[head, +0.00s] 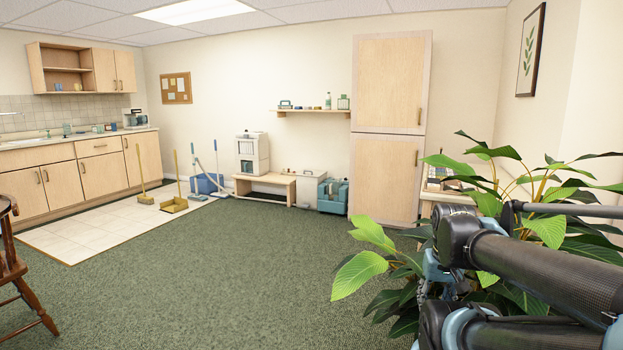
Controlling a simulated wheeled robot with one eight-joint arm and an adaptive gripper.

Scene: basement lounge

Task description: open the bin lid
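I cannot tell for sure which thing is the bin. A blue box-like container (207,184) stands on the floor by the far wall, with mop and broom handles in front of it. A pale box with a dark top handle (310,188) stands on the floor further right and looks closed. A teal container (332,197) stands beside it. All are small and far off, so lid details are unclear. My arm reaches in from the right edge, close to the camera. My gripper is not clearly visible.
A leafy plant (363,272) stands at right, close around my arm. A low wooden bench (265,181) carries a white appliance (252,153). A tall cupboard (388,130) stands right of the containers. A wooden chair (12,268) is at left. The green carpet (220,270) between is clear.

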